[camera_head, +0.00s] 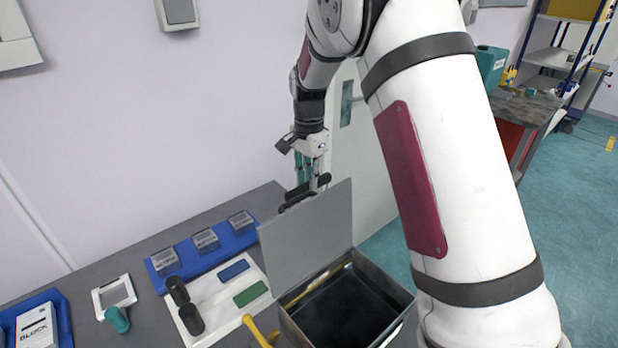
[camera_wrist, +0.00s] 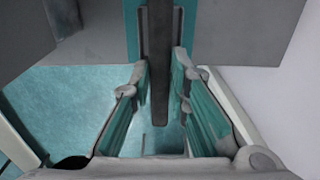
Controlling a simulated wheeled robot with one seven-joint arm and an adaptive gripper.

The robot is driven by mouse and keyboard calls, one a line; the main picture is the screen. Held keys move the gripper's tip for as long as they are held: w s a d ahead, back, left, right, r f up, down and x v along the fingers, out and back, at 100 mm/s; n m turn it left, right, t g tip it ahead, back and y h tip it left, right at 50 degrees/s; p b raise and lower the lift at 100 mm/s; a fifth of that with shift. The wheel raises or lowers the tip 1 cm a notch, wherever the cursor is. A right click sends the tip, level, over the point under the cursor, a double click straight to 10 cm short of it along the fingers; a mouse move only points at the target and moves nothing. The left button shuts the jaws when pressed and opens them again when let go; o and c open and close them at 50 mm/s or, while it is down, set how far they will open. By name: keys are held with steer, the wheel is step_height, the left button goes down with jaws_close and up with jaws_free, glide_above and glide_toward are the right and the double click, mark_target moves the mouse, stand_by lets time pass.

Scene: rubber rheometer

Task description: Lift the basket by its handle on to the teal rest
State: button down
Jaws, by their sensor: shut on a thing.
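My gripper (camera_head: 308,182) is at the back edge of the bench, just behind the raised lid of the metal box. In the wrist view my gripper (camera_wrist: 161,82) has its teal-padded fingers closed on a dark upright bar (camera_wrist: 160,85), which looks like the basket's handle. The basket's body cannot be made out in either view; the raised lid hides the area below the gripper in the head view. A teal strip (camera_wrist: 132,28) shows behind the bar; I cannot tell whether it is the teal rest.
The metal box (camera_head: 390,287) stands open with its grey lid (camera_head: 305,235) up, close to my gripper. Left are a white tray (camera_head: 212,285), a blue rack (camera_head: 215,250), a yellow-handled tool (camera_head: 255,330) and a white frame (camera_head: 114,293). The wall is close behind.

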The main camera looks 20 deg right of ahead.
steer(key=shift+f, duration=0.35)
stand_by(0.3)
steer(key=c, duration=1.4)
jaws_free()
steer(key=shift+c, duration=0.2)
steer(key=shift+r, duration=0.1)
step_height(320, 180, up, 12)
